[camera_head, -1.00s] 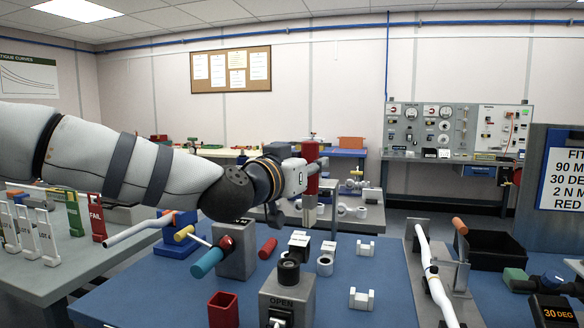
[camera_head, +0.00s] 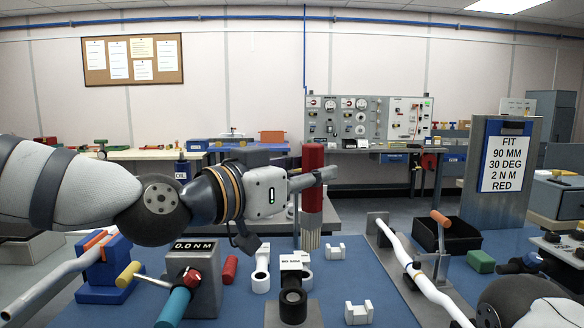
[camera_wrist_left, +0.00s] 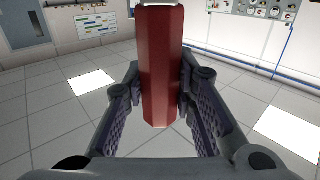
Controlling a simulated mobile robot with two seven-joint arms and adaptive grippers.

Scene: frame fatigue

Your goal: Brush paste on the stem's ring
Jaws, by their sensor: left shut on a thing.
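My left gripper (camera_head: 314,178) is shut on the red handle of a brush (camera_head: 312,205), held upright with pale bristles pointing down. The red handle (camera_wrist_left: 161,70) stands between the fingers in the left wrist view. The bristle end is above the blue table, beyond a small printed card; I cannot tell whether it touches anything. Two white parts with round ring ends stand near the card: one at the left (camera_head: 261,270) and one partly hidden behind it (camera_head: 305,275). I cannot tell which is the stem. A black round cup (camera_head: 292,304) sits in front.
White clips (camera_head: 358,313) lie on the blue table (camera_head: 385,300). A white bent tube (camera_head: 428,287) lies in a metal fixture at right. A grey box reading 0.0 NM (camera_head: 194,270) with a teal handle (camera_head: 173,308) and a blue stand (camera_head: 103,275) are at left.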

